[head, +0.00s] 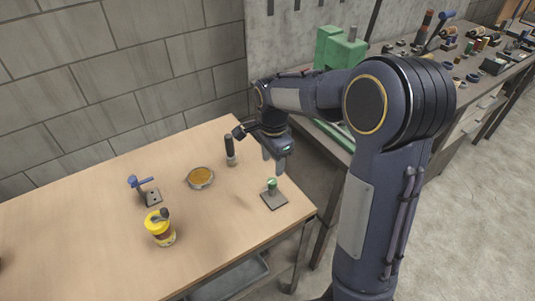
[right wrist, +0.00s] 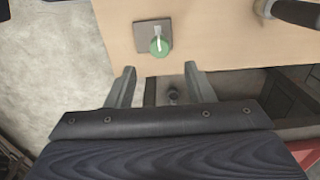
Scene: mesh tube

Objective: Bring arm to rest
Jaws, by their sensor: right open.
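My right gripper (head: 272,163) hangs above the right end of the wooden table (head: 100,220), with its fingers pointing down. In the right wrist view its two fingers (right wrist: 158,85) are spread wide apart with nothing between them. A small square plate with a green-topped post (head: 272,192) stands just below and in front of the gripper, apart from it. The same plate shows in the right wrist view (right wrist: 142,36), beyond the fingertips. My right arm fills the right part of the head view. My left gripper is not in view.
A cluttered workbench (head: 470,75) with a green machine (head: 335,50) stands behind my right arm. A block wall backs the table.

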